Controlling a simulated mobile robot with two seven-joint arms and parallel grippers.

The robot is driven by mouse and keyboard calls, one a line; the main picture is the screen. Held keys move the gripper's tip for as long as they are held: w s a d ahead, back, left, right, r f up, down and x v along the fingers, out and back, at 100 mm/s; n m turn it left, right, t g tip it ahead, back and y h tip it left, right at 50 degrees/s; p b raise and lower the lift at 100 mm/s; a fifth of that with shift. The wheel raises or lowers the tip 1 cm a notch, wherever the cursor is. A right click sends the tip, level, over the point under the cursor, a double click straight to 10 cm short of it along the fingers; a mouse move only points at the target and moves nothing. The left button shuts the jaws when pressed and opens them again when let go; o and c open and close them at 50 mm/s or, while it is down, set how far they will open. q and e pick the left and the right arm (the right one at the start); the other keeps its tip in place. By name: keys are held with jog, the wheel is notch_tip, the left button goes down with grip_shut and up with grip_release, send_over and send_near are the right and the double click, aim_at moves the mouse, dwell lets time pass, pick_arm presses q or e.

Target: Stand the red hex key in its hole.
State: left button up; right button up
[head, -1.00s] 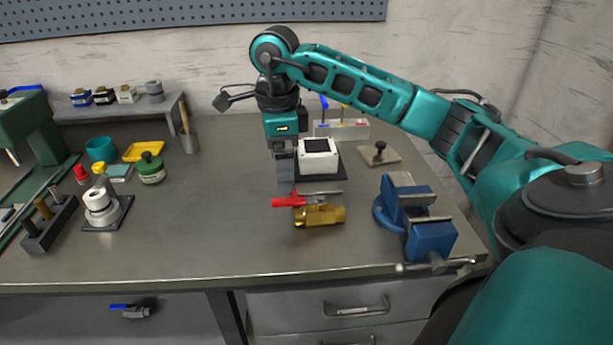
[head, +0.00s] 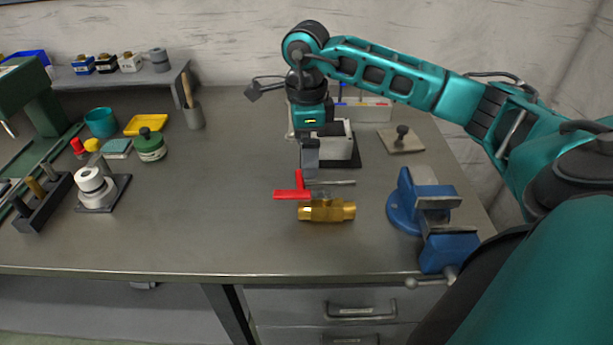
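The red hex key lies flat on the bench, with a red cross handle (head: 299,180) and a grey shaft (head: 338,183) pointing right. It lies just behind a brass valve (head: 327,210), whose red lever (head: 288,195) overlaps the handle in view. My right gripper (head: 310,172) points down at the shaft's handle end; its fingers look close together, and I cannot tell whether they touch or hold the key. A pale rack (head: 371,112) at the back holds blue and yellow-handled keys; its holes are too small to make out and partly hidden behind my arm. My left gripper is out of view.
A white box (head: 338,147) on a dark mat stands right behind my gripper. A blue vise (head: 425,215) is at the right, and a plate with a black knob (head: 402,140) behind it. The bench's middle left is clear.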

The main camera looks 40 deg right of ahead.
aim_at(306, 182)
jog(key=shift+a+f, duration=0.1)
jog(key=shift+f, duration=3.45)
jog(key=shift+c, duration=0.3)
jog(key=c, duration=0.8)
